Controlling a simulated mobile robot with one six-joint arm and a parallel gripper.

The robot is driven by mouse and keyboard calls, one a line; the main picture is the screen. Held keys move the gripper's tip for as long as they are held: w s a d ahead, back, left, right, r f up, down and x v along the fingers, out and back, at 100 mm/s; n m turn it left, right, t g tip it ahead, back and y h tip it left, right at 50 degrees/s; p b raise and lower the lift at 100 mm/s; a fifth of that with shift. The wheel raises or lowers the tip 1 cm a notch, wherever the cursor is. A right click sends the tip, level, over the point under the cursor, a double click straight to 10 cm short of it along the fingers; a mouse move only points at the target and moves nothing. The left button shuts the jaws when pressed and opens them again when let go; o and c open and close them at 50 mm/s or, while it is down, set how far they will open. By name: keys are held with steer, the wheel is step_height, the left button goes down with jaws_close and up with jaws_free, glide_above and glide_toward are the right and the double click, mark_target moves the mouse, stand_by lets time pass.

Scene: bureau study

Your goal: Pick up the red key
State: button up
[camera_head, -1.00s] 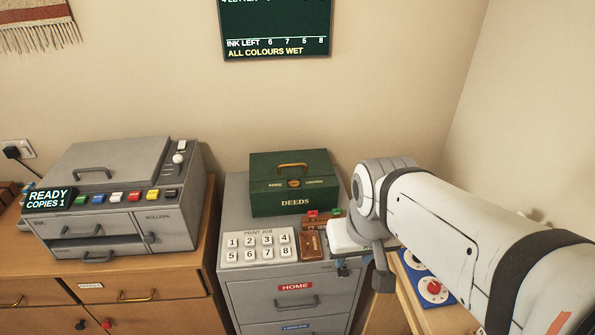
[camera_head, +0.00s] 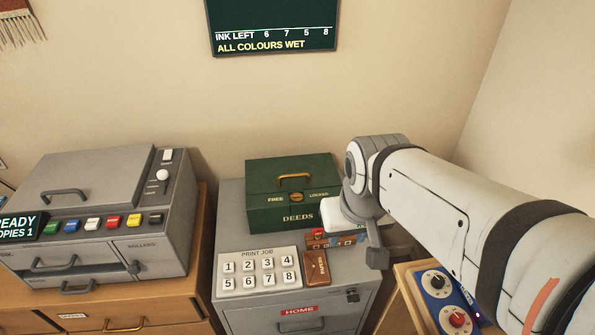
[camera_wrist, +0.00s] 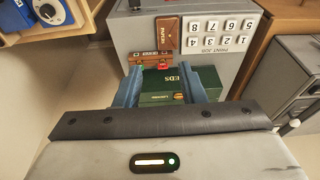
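A small red piece (camera_head: 318,232), which looks like the red key, stands in a brown wooden rack (camera_head: 335,241) on the grey cabinet, in front of the green deeds box (camera_head: 293,195). In the wrist view the red piece (camera_wrist: 163,66) shows small, against the rack (camera_wrist: 149,59). My gripper (camera_wrist: 159,84) has its two blue fingers apart, with nothing held between them. The deeds box (camera_wrist: 165,84) shows between and beyond the fingers.
A brown leather case (camera_head: 316,267) and the numbered keypad (camera_head: 258,272) lie in front of the rack. A grey printer (camera_head: 101,215) stands at left. A blue panel with knobs (camera_head: 443,302) is at right, below my arm.

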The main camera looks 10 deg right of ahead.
steer(key=shift+o, duration=0.4)
steer(key=shift+o, duration=0.8)
steer(key=shift+w+d, duration=0.1)
steer(key=shift+w, duration=0.1)
steer(key=shift+o, duration=1)
steer(key=w+f, duration=0.6)
steer(key=w, duration=0.5)
steer(key=shift+f+g, duration=0.35)
steer(key=shift+g, duration=0.05)
glide_above(318, 229)
steer(key=s, duration=0.1)
step_height(318, 229, down, 12)
steer(key=shift+g, duration=0.3)
steer(key=shift+w+d+f, duration=0.1)
steer(key=shift+w+f, duration=0.1)
steer(key=shift+f, duration=1.1)
steer(key=shift+w+a+f, duration=0.1)
steer(key=shift+w+f, duration=0.15)
steer(key=shift+f, duration=1)
steer(key=shift+w+d+f, duration=0.1)
steer(key=shift+w+f, duration=0.1)
steer(key=shift+f, duration=1.1)
